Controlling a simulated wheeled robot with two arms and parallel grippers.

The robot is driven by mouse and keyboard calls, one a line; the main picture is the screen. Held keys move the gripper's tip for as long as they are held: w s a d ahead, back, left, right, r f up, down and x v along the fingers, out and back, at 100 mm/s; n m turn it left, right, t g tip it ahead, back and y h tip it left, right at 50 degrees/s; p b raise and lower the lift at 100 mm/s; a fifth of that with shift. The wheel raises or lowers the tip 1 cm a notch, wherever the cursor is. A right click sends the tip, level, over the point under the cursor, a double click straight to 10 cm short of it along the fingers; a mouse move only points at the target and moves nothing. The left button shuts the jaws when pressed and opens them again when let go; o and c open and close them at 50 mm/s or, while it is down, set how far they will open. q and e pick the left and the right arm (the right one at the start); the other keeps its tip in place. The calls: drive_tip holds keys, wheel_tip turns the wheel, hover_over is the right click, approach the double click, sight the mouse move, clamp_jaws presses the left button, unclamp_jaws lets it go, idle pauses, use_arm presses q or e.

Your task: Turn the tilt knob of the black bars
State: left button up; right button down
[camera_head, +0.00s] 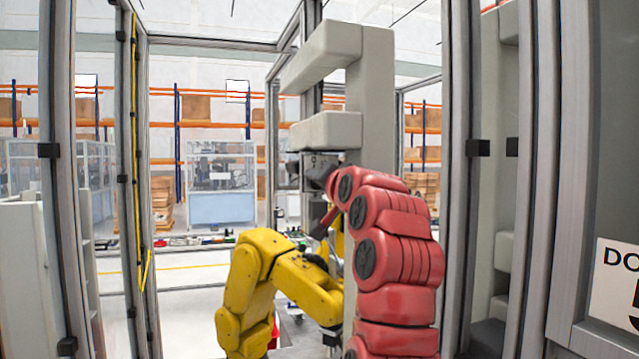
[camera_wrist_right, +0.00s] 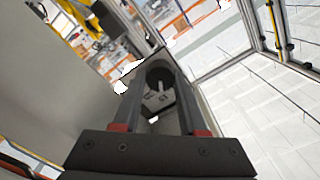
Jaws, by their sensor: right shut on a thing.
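My right arm, red in the head view, reaches up to the grey machine column (camera_head: 375,95). My right gripper (camera_head: 322,190) is at a dark unit (camera_head: 318,160) under the column's lower arm, partly hidden by the red wrist. In the right wrist view the two dark fingers of my right gripper (camera_wrist_right: 160,68) are shut on a dark round part, which looks like the tilt knob (camera_wrist_right: 160,77). A light grey piece shows between the fingers. The black bars cannot be made out clearly. A yellow arm (camera_head: 265,275) stands left of the red one; no left gripper shows clearly.
Metal frame posts (camera_head: 459,180) stand close on both sides, with a grey panel (camera_head: 600,120) at the far right. Orange racks with boxes (camera_head: 195,107) are far behind. Open floor (camera_head: 190,275) lies at the left beyond the frame.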

drive_tip(key=shift+c, duration=2.2)
unclamp_jaws()
drive_tip(key=b+v, duration=0.5)
drive_tip(key=v, duration=1.2)
drive_tip(key=shift+s, duration=0.2)
